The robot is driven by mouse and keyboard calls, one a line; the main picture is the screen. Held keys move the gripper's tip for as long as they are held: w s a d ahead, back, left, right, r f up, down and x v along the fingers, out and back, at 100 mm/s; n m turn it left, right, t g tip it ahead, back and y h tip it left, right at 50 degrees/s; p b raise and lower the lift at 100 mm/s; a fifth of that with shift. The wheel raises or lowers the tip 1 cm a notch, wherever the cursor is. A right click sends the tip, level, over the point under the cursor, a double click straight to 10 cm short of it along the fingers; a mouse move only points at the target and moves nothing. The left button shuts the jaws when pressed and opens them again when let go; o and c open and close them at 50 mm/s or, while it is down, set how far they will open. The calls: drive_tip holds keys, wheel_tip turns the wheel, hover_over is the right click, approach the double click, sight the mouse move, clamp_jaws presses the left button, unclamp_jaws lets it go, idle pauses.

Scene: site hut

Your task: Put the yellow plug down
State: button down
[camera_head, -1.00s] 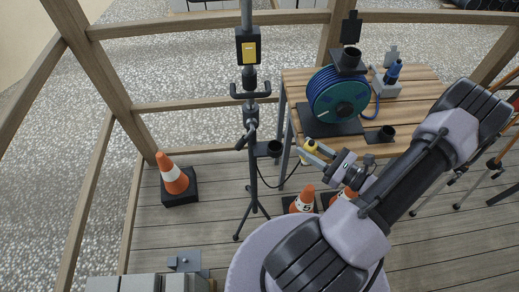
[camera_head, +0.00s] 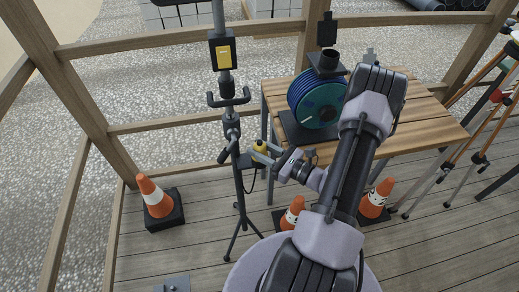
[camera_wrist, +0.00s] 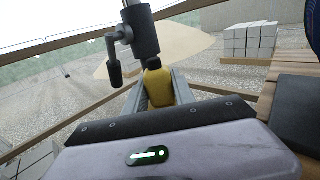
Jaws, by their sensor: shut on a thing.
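The yellow plug (camera_head: 259,148) is held between the fingers of my gripper (camera_head: 264,153), close beside the black tripod stand (camera_head: 234,150). In the wrist view the yellow plug (camera_wrist: 158,87), with a dark top end, stands between the two grey fingers of my gripper (camera_wrist: 158,92). The gripper is shut on it. A black cup-like holder on the stand is partly hidden behind the plug and gripper. I cannot tell whether the plug touches the stand.
A wooden table (camera_head: 430,118) carries a blue cable reel (camera_head: 318,100) right of the stand. Orange cones stand on the deck at left (camera_head: 155,198) and below the table (camera_head: 376,196). Wooden rails (camera_head: 170,125) run behind.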

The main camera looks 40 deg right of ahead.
drive_tip(key=shift+f, duration=0.25)
drive_tip(key=c, duration=1.1)
unclamp_jaws()
drive_tip(key=shift+o, duration=0.2)
drive_tip(key=shift+r, duration=0.1)
